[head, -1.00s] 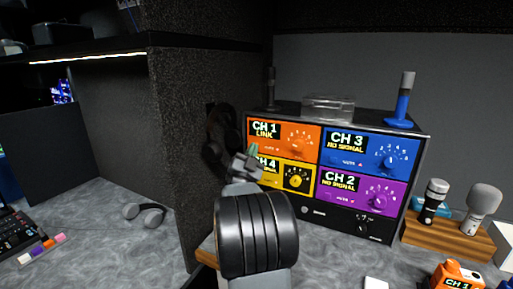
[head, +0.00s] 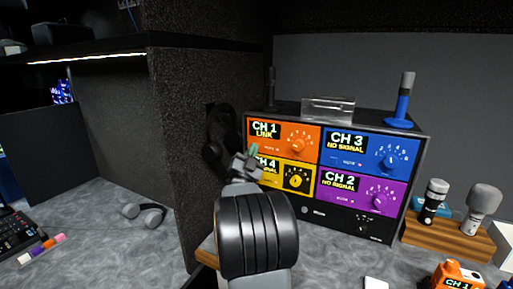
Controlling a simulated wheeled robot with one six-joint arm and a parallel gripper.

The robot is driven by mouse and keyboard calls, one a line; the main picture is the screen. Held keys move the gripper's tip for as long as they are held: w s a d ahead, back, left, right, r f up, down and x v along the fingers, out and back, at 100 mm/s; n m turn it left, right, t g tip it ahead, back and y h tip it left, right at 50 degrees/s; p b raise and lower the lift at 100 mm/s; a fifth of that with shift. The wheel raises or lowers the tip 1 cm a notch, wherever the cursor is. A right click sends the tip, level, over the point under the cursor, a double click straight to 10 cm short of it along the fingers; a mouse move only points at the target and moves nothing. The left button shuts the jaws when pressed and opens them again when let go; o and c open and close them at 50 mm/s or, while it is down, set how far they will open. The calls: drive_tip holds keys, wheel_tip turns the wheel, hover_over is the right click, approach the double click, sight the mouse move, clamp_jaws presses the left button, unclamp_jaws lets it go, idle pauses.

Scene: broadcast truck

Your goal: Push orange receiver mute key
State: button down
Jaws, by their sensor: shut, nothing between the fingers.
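The receiver (head: 315,210) stands on a counter with four coloured panels. The orange panel (head: 277,134) at its upper left reads CH 1 LINK. Its mute key (head: 276,149) shows as a small mark with a MUTE label, left of the orange knob (head: 298,146). My gripper (head: 252,152) is shut and empty, in front of the left edge of the receiver, by the seam of the orange and yellow panels. It covers part of the yellow CH 4 panel (head: 270,176). I cannot tell whether its tips touch the receiver.
The blue CH 3 panel (head: 370,151) and purple CH 2 panel (head: 355,188) adjoin on the right. A clear box (head: 328,109) and blue antenna (head: 402,100) stand on top. Black headphones (head: 220,140) hang left. Microphones (head: 433,200) stand on a wooden block (head: 447,236) at right.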

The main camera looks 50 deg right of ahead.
drive_tip(key=shift+d+f+b, duration=0.15)
drive_tip(key=shift+d+b, duration=0.15)
drive_tip(key=shift+b, duration=0.2)
idle(0.3)
drive_tip(key=shift+w+d, duration=0.15)
drive_tip(key=shift+d, duration=0.1)
idle(0.5)
drive_tip(key=shift+a+b, duration=0.2)
drive_tip(key=shift+b, duration=0.3)
drive_tip(key=shift+a+b, duration=0.35)
drive_tip(key=shift+b, duration=0.05)
drive_tip(key=s+a+b, duration=0.1)
drive_tip(key=a+b, duration=0.2)
drive_tip(key=a, duration=0.3)
drive_tip(key=shift+s, duration=0.35)
drive_tip(key=shift+d, duration=0.1)
idle(0.3)
